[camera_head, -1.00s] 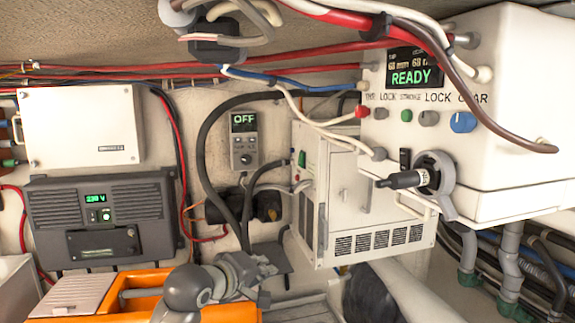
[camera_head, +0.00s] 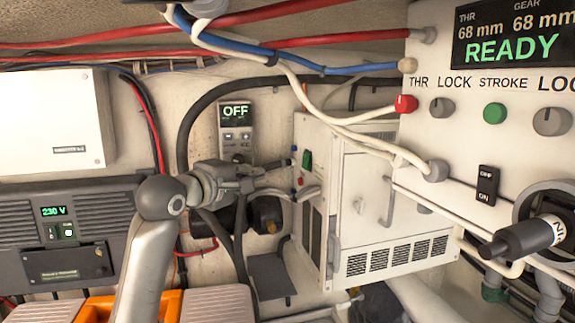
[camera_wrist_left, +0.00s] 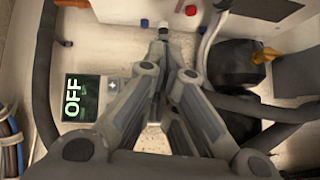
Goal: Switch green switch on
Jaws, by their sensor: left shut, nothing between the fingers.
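A small green rocker switch (camera_head: 306,159) sits on the left side face of the white vented cabinet (camera_head: 370,200) in the head view. Whether it is on or off is too small to tell. My left gripper (camera_head: 258,178) is shut and empty, left of the cabinet and below the OFF display panel (camera_head: 237,125). Its fingers point right towards the cabinet, apart from the switch. In the left wrist view the closed fingers (camera_wrist_left: 168,62) point up towards a cabinet face with a blue knob (camera_wrist_left: 145,23) and a red knob (camera_wrist_left: 190,10). My right gripper is not in view.
A white control box (camera_head: 450,165) with a READY screen, a green button (camera_head: 494,113) and a dark handle (camera_head: 520,238) juts out at right. A black hose (camera_head: 187,130) and loose white cables run near my left gripper. A grey inverter (camera_head: 85,225) is at left.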

